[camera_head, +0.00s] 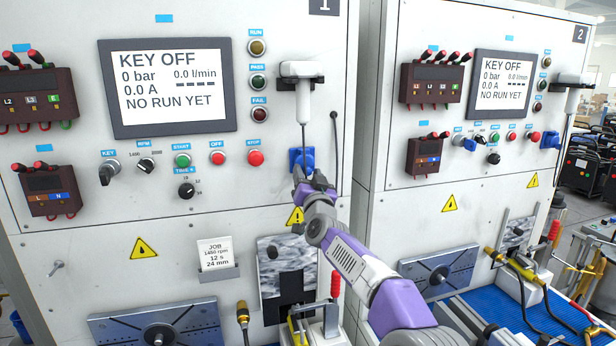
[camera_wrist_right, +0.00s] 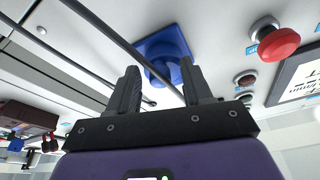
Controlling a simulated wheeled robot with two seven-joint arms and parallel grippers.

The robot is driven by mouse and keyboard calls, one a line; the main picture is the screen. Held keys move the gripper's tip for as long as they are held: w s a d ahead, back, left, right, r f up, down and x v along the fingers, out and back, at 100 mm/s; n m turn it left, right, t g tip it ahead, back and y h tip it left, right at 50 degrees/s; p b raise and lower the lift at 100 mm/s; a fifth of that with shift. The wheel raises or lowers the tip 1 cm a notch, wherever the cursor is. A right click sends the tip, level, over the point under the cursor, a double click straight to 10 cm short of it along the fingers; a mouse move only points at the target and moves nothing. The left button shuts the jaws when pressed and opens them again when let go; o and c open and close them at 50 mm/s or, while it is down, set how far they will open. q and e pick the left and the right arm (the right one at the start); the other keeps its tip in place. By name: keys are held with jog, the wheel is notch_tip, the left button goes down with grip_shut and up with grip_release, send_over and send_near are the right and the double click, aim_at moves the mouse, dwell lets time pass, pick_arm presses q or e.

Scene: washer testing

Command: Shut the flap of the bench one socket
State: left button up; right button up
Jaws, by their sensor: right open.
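The blue socket (camera_head: 295,155) of bench one is on the front panel, below the white holder and right of the red stop button. In the right wrist view the blue socket (camera_wrist_right: 165,45) shows as a square plate with a rounded blue part standing out from it. I cannot tell clearly how far its flap stands open. My right gripper (camera_head: 304,174) is just below and in front of the socket and hides its lower part. In the wrist view its two dark fingers (camera_wrist_right: 160,75) are apart, with the blue part beyond and between them. My left gripper is out of view.
A dark cable hangs from the white holder (camera_head: 302,69) down to the socket area, and another (camera_head: 334,140) hangs to its right. The red stop button (camera_head: 255,158) is close on the left. Bench two (camera_head: 420,200), with its own blue socket (camera_head: 550,141), stands right.

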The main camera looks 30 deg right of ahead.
jog(key=shift+s+f, duration=0.1)
jog(key=shift+s+a+f+b, duration=0.1)
jog(key=shift+s+b, duration=0.2)
jog(key=b+v, duration=0.2)
jog(key=v, duration=0.4)
jog(key=shift+s, duration=0.35)
jog(key=shift+a, duration=0.15)
